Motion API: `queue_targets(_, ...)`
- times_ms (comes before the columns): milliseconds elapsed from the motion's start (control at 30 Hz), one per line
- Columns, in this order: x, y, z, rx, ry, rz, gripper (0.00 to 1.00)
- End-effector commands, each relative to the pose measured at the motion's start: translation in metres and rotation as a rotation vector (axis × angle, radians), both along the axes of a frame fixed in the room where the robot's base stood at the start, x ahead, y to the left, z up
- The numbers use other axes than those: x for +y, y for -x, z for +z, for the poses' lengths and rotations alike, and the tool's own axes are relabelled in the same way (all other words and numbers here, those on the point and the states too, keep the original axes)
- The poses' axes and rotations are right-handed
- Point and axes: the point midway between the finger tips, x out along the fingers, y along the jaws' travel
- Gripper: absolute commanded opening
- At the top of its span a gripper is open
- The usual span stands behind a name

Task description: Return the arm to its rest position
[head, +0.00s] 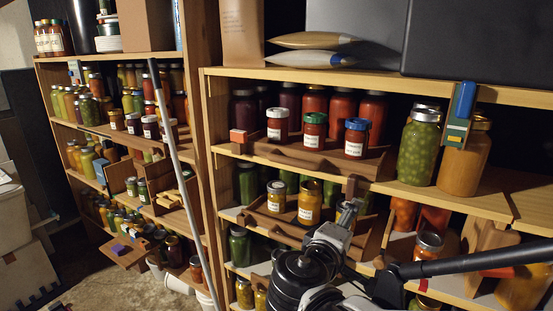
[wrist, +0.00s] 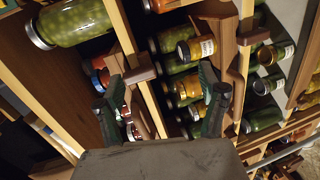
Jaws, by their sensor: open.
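My arm reaches in from the lower right of the head view, in front of the right shelf unit (head: 370,183). My gripper (head: 350,207) is before the middle shelf, close to a wooden tray (head: 262,213) with two labelled yellow jars, the right one (head: 310,203) nearer to it. In the wrist view my gripper (wrist: 160,85) has its two dark fingers spread apart, with nothing held between them. A labelled jar (wrist: 196,49) and another yellow jar (wrist: 186,88) lie beyond the fingers. The fingertips are hard to make out in the head view.
A grey pole (head: 178,170) leans at the left shelves. Several jars crowd the lower shelves. Bare floor (head: 110,288) shows at lower left.

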Motion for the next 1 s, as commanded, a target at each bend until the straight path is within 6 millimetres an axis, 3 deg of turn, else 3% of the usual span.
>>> queue_targets(100,-0.031,0.018,-0.021,0.081,-0.181,-0.059,0.73)
queue_targets(367,-0.058,0.069,-0.058,0.193,-0.618,-0.175,0.73)
queue_targets(700,-0.043,0.127,-0.069,0.202,-1.169,-0.295,0.73)
queue_targets(1000,-0.031,0.139,-0.064,0.181,-1.336,-0.322,0.73)
